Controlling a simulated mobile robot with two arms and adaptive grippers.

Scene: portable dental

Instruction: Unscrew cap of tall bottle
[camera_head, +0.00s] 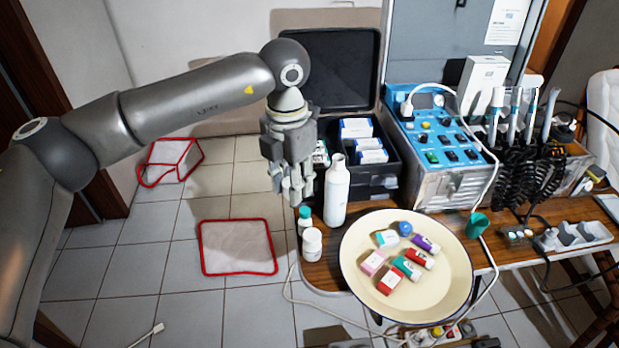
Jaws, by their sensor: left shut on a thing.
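The tall white bottle (336,194) stands upright near the table's left edge. Its narrow top shows no distinct coloured cap. My left gripper (296,196) points down just left of the bottle, apart from its top. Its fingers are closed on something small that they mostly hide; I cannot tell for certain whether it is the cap. My right gripper is not in view.
A small teal-capped bottle (305,217) and a white jar (312,244) stand below my gripper. A round cream tray (361,228) holds several small boxes. An open black case (376,181) and a blue control unit (438,128) stand behind.

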